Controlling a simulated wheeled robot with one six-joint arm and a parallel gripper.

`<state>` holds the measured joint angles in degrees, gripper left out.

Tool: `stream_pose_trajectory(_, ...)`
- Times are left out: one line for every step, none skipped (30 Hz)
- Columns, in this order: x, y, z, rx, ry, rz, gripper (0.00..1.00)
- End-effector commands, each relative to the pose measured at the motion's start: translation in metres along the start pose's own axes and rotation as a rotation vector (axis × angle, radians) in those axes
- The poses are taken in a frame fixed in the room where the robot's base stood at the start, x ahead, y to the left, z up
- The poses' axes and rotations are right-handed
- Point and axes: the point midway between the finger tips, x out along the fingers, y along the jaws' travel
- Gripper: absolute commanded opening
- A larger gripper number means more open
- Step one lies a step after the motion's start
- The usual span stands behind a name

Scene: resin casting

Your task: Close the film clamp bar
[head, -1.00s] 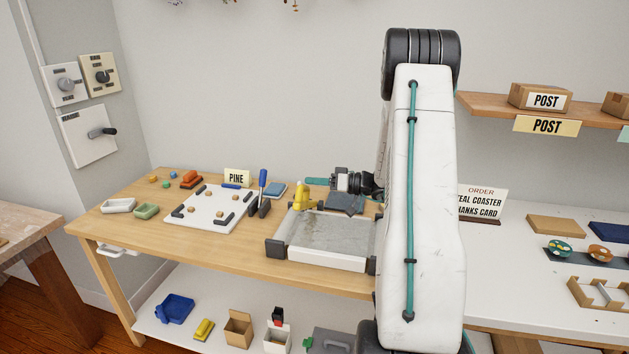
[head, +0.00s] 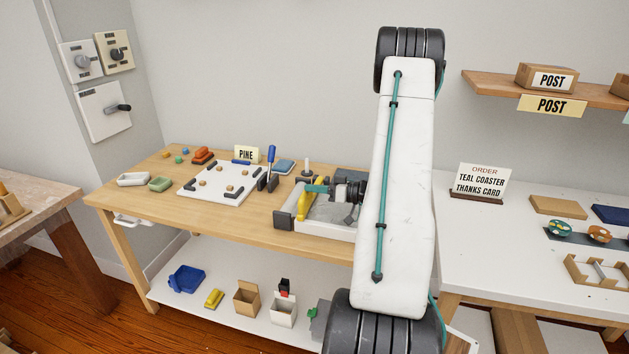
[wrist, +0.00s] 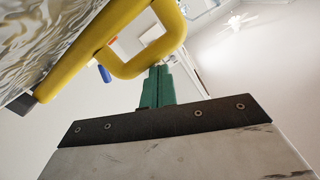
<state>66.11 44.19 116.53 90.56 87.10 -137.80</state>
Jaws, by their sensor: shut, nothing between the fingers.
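The yellow clamp bar (head: 302,204) stands across the left part of the low white-walled casting station in the head view. In the wrist view the yellow bar (wrist: 80,62) runs diagonally beside a shiny wrinkled film (wrist: 45,35). Its looped handle reaches toward my gripper (wrist: 157,72). The green fingers are shut and empty, with their tips close by the loop; I cannot tell whether they touch it. In the head view my gripper (head: 316,188) is just right of the bar's upper end. My arm hides the station's right side.
A white board (head: 215,186) with wooden pieces and dark corner stops lies left of the station. A blue-handled tool (head: 270,163) stands between them. The PINE sign (head: 247,154) is behind.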

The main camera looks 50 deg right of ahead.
Motion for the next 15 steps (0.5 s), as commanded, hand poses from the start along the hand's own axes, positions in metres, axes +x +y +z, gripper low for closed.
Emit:
stream_pose_trajectory(0.0,0.0,0.0,0.0,0.0,0.0,0.0)
stream_pose_trajectory(0.0,0.0,0.0,0.0,0.0,0.0,0.0)
stream_pose_trajectory(0.0,0.0,0.0,0.0,0.0,0.0,0.0)
stream_pose_trajectory(0.0,0.0,0.0,0.0,0.0,0.0,0.0)
stream_pose_trajectory(0.0,0.0,0.0,0.0,0.0,0.0,0.0)
stream_pose_trajectory(0.0,0.0,-0.001,0.0,0.0,0.0,0.0)
stream_pose_trajectory(0.0,0.0,-0.002,-0.001,0.0,0.0,0.0)
stream_pose_trajectory(0.0,-0.001,-0.003,-0.001,0.0,0.0,0.0)
stream_pose_trajectory(-0.001,-0.001,-0.005,-0.002,0.0,0.0,0.0)
stream_pose_trajectory(-0.001,-0.002,-0.008,-0.002,0.0,0.0,0.0)
stream_pose_trajectory(-0.002,-0.004,-0.011,-0.002,0.0,0.0,0.0)
stream_pose_trajectory(-0.003,-0.006,-0.017,-0.003,0.0,0.0,0.0)
stream_pose_trajectory(-0.003,-0.008,-0.022,-0.005,0.0,0.0,0.0)
stream_pose_trajectory(-0.004,-0.01,-0.028,-0.005,0.0,0.0,0.0)
stream_pose_trajectory(-0.005,-0.013,-0.036,-0.006,-0.001,-0.001,0.0)
